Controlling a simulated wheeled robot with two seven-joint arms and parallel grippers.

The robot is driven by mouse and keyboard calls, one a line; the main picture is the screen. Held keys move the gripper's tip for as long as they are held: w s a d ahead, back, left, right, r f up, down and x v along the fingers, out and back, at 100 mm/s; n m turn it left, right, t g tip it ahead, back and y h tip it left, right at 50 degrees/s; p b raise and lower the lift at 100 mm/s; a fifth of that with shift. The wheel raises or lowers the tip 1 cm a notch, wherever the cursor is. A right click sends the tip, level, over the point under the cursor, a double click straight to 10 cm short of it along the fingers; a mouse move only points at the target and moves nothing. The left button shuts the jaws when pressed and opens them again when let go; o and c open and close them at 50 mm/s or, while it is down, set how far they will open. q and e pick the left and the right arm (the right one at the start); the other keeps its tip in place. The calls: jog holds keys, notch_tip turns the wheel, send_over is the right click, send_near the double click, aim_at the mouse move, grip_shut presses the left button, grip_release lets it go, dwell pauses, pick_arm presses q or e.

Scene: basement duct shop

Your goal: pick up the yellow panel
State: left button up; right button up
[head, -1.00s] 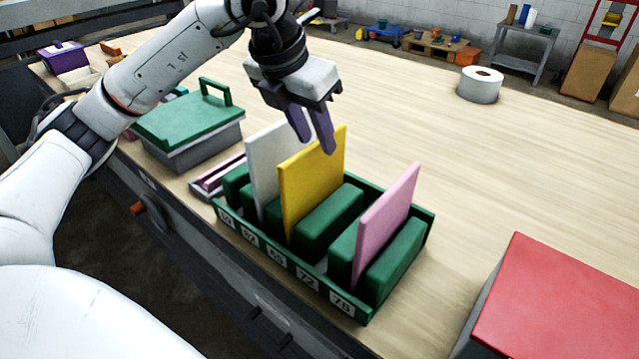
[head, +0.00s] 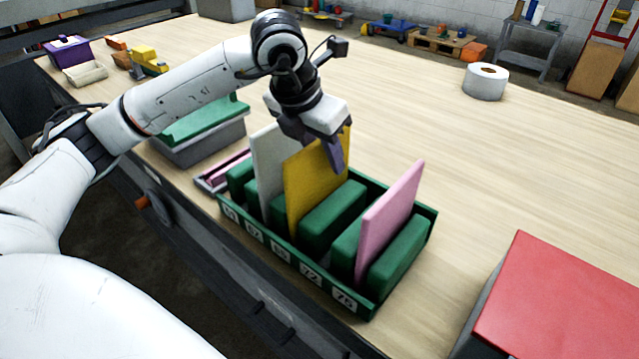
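The yellow panel (head: 306,192) stands upright in a slot of the green rack (head: 270,246), between the white panel (head: 268,165) and the pink panel (head: 390,215). My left gripper (head: 325,152) is over the yellow panel's top edge, pointing down. One purple finger shows on the panel's near right face, close to its upper corner. The other finger is mostly hidden behind the panel, so I cannot tell whether the fingers press on it. The panel still sits down in the rack. My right gripper is not in view.
A grey box with a green lid (head: 205,125) stands left of the rack, partly behind my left arm. A red-topped box (head: 565,300) is at the lower right. A tape roll (head: 486,82) stands at the back.

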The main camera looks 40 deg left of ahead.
pick_arm(q)
jog(key=shift+f+b, duration=0.25)
jog(key=shift+b, duration=0.05)
dwell(0.4)
grip_shut()
